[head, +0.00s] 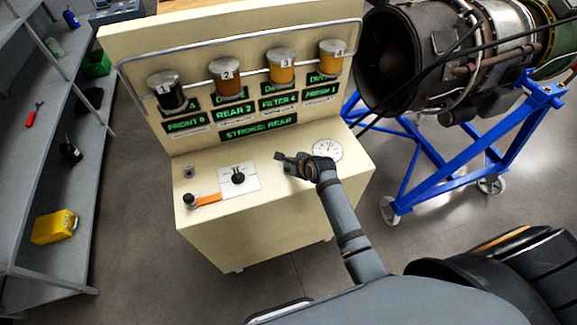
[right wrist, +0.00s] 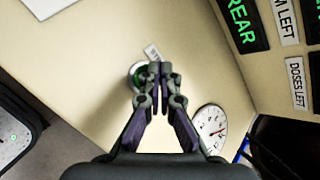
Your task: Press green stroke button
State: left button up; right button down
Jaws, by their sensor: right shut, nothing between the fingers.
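The green button (right wrist: 137,76) shows in the right wrist view as a round, metal-rimmed button on the cream console (head: 262,207), partly covered by my fingertips. My right gripper (right wrist: 159,70) is shut and empty, its tips over the button's right side. I cannot tell whether they touch it. In the head view my right gripper (head: 284,158) is above the console top, left of the round gauge (head: 327,150), and it hides the button there. The display (head: 259,127) reads "STROKE: REAR". My left gripper is not in view.
The console top also holds a black knob on a white plate (head: 239,178) and an orange-handled lever (head: 206,200). A turbine on a blue stand (head: 430,160) is at right, and grey shelves (head: 60,130) at left.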

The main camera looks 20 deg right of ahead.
jog(key=shift+f, duration=0.5)
dwell(0.6)
jog(key=shift+r, duration=0.1)
jog(key=shift+r+p, duration=0.8)
jog(key=shift+p, duration=0.25)
notch_tip(320, 180, up, 5)
jog(key=p, duration=0.6)
jog(key=shift+r, duration=0.15)
